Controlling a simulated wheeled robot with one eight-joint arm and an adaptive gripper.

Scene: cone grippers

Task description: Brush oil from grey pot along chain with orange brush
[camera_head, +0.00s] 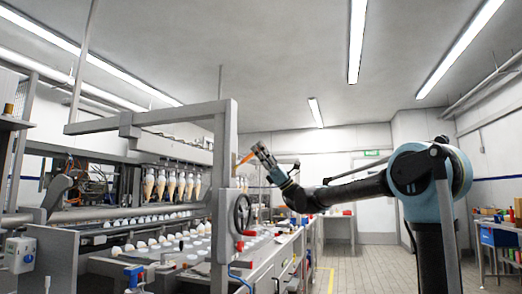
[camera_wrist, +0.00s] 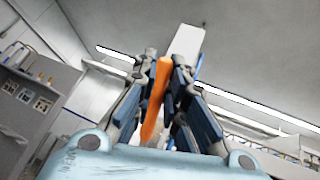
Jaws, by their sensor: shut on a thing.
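My gripper (camera_head: 260,152) is raised in front of the grey machine frame, left of the arm's elbow. It is shut on the orange brush (camera_head: 246,157), which points out to the left and slightly down. In the wrist view the brush's orange handle (camera_wrist: 156,105) lies between the two dark fingers of my gripper (camera_wrist: 166,62). A pale rectangular shape (camera_wrist: 186,42) shows behind the brush; I cannot tell what it is. I cannot make out the bristles, the grey pot or the chain.
A grey machine upright (camera_head: 222,190) with a dark handwheel (camera_head: 242,213) stands just left of and below my gripper. Several ice cream cones (camera_head: 171,187) hang in a row on the machine. A workbench (camera_head: 489,235) stands at right. The tiled floor (camera_head: 370,265) is clear.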

